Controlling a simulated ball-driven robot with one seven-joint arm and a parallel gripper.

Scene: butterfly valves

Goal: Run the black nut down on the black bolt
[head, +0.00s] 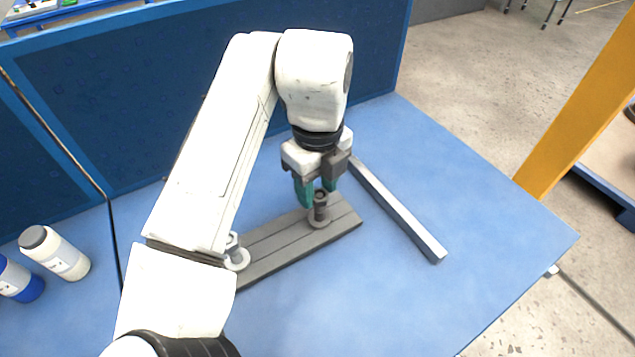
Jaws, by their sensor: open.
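A dark bolt (320,210) stands upright on a light round flange near the right end of a grey base bar (285,243). A dark ring-like top, which looks like the black nut (320,196), sits at the bolt's upper end. How far it is threaded on cannot be told. My gripper (317,192) points down over this bolt, with its teal fingers apart on either side of the bolt's top. Whether a finger touches the nut cannot be told. A second post with a pale flange (237,258) stands further left on the bar, partly hidden by my arm.
A grey square bar (400,212) lies on the blue table (480,235) right of the base bar. A white bottle (62,257) and a blue bottle (18,280) are at the left. A dark blue panel (130,90) rises behind. The table's front right is clear.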

